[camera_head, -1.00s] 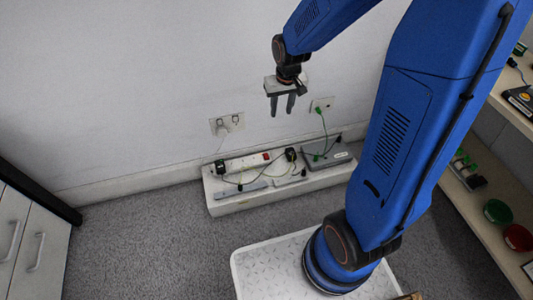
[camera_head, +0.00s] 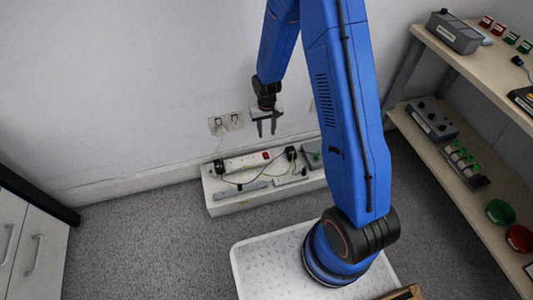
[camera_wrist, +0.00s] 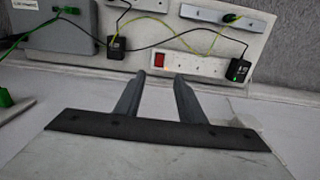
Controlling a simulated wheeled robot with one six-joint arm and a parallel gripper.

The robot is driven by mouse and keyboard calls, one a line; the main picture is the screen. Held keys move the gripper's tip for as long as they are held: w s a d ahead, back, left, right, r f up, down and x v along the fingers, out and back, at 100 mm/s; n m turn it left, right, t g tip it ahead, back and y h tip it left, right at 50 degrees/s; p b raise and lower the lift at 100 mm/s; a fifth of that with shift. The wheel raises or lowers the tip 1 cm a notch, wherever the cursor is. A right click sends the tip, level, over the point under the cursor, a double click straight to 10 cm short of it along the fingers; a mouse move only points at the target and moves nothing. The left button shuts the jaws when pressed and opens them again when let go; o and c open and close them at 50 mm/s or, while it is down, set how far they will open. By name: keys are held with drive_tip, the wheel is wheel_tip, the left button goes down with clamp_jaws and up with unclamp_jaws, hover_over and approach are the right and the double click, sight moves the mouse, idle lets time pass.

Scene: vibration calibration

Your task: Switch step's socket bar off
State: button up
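Whether the switch is on or off cannot be told. My gripper (camera_head: 267,130) is above the bar, near the switch and not visibly touching it. In the wrist view my gripper (camera_wrist: 167,79) is open and empty, fingers apart.
The ledge (camera_head: 228,208) also carries a grey strip (camera_head: 244,189), a grey box (camera_head: 312,158) and loose cables. A wall socket (camera_head: 226,123) is behind, left of my gripper. Shelves (camera_head: 450,195) stand right, a white cabinet (camera_head: 30,245) left. Carpet (camera_head: 150,240) is clear.

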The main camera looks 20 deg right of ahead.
sight(267, 157)
wheel_tip(267, 157, down, 17)
drive_tip(key=shift+f, duration=0.15)
idle(0.8)
